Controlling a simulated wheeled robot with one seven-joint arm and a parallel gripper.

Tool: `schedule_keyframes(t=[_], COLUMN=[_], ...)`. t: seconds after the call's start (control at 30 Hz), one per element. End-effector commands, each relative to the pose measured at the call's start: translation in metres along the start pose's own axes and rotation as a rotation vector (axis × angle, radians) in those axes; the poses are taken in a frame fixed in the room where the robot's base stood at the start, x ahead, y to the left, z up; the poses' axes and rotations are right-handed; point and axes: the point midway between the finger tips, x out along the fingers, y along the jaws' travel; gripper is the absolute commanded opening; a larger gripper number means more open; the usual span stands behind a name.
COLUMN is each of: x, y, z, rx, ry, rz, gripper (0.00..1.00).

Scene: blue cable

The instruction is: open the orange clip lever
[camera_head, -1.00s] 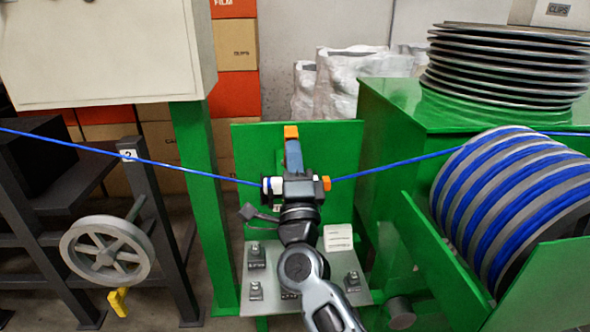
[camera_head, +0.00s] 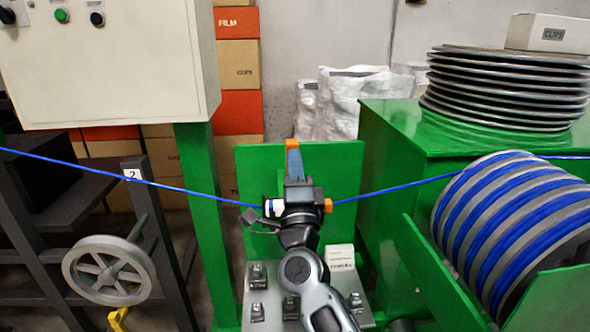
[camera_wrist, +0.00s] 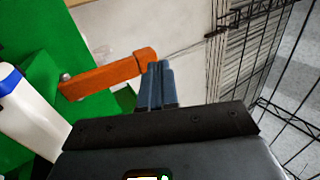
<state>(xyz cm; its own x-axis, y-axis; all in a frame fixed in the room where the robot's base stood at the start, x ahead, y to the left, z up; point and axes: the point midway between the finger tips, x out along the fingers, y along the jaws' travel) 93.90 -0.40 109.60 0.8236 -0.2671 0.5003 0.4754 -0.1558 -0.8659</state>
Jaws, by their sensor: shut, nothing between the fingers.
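The orange clip lever (camera_wrist: 105,75) slants across the left half of the wrist view, from a bolt on a green part to a thicker block at its far end. My gripper (camera_wrist: 161,70) is shut and empty. Its blue-grey fingertips are right beside that block; I cannot tell if they touch. In the head view an orange tip (camera_head: 291,143) shows just above my gripper (camera_head: 292,148), in front of the green panel (camera_head: 342,165). My wrist hides most of the clip there. A white cylinder with a blue band (camera_head: 273,208) is left of my wrist.
The blue cable (camera_head: 400,188) runs in from both sides behind my wrist. A reel wound with blue cable (camera_head: 510,220) stands at the right. A handwheel (camera_head: 108,270) and control cabinet (camera_head: 115,75) are at the left. Several black blocks sit on the plate (camera_head: 272,280) below.

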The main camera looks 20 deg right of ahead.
Motion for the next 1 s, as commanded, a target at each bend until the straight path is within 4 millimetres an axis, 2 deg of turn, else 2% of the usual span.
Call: schedule_keyframes(t=[0.2, 0.5, 1.0], x=[0.021, 0.042, 0.053], y=[-0.002, 0.002, 0.005], z=[-0.001, 0.000, 0.000], rx=[0.002, 0.001, 0.001], ry=[0.002, 0.001, 0.000], rz=[0.000, 0.000, 0.001], gripper=[0.00, 0.00, 0.00])
